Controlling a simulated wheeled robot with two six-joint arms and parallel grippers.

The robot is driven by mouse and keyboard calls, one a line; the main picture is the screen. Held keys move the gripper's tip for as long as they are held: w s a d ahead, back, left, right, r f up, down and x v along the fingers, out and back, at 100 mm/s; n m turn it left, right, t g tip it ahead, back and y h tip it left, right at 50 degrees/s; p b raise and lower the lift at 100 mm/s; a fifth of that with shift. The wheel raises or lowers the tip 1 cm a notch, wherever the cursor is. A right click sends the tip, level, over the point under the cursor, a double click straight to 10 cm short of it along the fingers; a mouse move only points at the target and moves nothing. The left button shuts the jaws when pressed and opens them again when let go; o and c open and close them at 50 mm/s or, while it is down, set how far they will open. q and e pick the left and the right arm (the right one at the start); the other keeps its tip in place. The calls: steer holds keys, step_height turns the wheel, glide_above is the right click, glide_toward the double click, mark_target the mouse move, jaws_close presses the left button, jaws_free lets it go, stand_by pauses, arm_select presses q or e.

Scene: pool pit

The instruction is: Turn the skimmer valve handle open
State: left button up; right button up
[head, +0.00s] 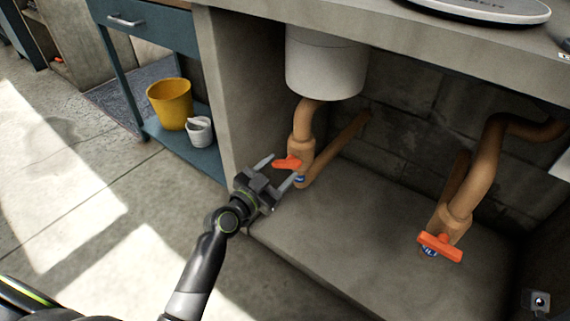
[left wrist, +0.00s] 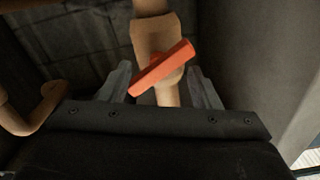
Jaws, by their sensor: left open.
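An orange-red valve handle (head: 287,162) sits on the left tan pipe under the white basin. My left gripper (head: 281,172) is open in front of it, with a finger to each side. In the left wrist view the handle (left wrist: 162,68) lies tilted across the pipe, between the two fingertips; I cannot tell whether they touch it. A second orange-red handle (head: 440,247) sits on the right tan pipe, with a blue label below it. A blue label also shows below the left handle, partly hidden by a finger. My right gripper is not in view.
The white basin (head: 325,65) hangs just above the left pipe. A concrete side wall (head: 232,95) stands left of my gripper, and the counter edge (head: 385,28) runs overhead. A yellow bucket (head: 170,104) and white pail (head: 200,131) stand on a shelf at left.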

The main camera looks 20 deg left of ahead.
arm_select(q)
steer(key=shift+x, duration=1.5)
